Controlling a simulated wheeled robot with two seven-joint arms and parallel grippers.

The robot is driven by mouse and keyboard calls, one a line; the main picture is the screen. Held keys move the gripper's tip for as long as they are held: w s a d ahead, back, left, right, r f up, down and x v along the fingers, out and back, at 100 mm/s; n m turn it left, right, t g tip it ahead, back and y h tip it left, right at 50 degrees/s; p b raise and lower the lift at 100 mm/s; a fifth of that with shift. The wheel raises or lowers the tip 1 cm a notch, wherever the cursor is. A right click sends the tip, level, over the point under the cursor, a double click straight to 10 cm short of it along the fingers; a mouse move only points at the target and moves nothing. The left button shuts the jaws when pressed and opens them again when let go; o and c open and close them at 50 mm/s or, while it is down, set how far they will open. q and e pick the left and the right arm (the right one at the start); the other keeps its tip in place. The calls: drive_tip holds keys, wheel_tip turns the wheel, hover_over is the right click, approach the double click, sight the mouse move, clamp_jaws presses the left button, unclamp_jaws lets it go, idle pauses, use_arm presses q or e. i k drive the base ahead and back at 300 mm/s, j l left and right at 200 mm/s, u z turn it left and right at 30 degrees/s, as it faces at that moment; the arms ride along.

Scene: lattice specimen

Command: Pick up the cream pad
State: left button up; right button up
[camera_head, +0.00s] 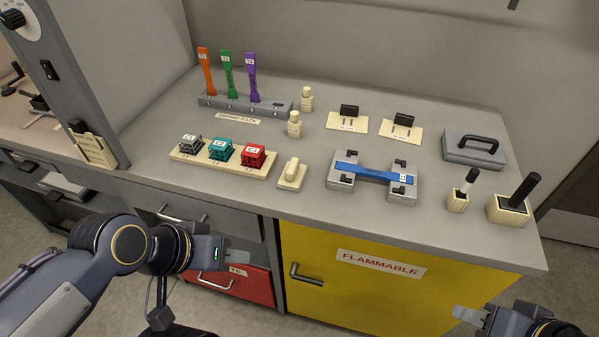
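A small cream pad (291,174) with a raised cream grip lies on the grey bench top, near the front edge and left of the blue bar's fixture. It looks like the cream pad of the task. My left gripper (237,257) is in front of the bench, below the top and left of the pad. My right gripper (468,316) is low at the bottom right, in front of the yellow cabinet. Both are away from the pad and no held object shows. Their finger gaps are too unclear to judge.
Left of the pad is a cream tray (180,154) with lattice blocks. Right is a grey fixture (341,184) with a blue bar (374,174). Cream bottles (294,125) stand behind. A red drawer (240,283) and yellow cabinet (350,300) are below the bench edge.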

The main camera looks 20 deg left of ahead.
sight(292, 177)
drive_tip(key=j+z, duration=0.1)
drive_tip(key=z, duration=0.3)
drive_tip(key=j+z, duration=0.1)
drive_tip(key=z, duration=0.35)
drive_tip(key=j+z, duration=0.15)
drive_tip(key=z, duration=0.7)
drive_tip(key=k+j+z, duration=0.35)
drive_tip(key=j, duration=0.15)
drive_tip(key=k+j+z, duration=0.4)
drive_tip(key=k+j, duration=0.35)
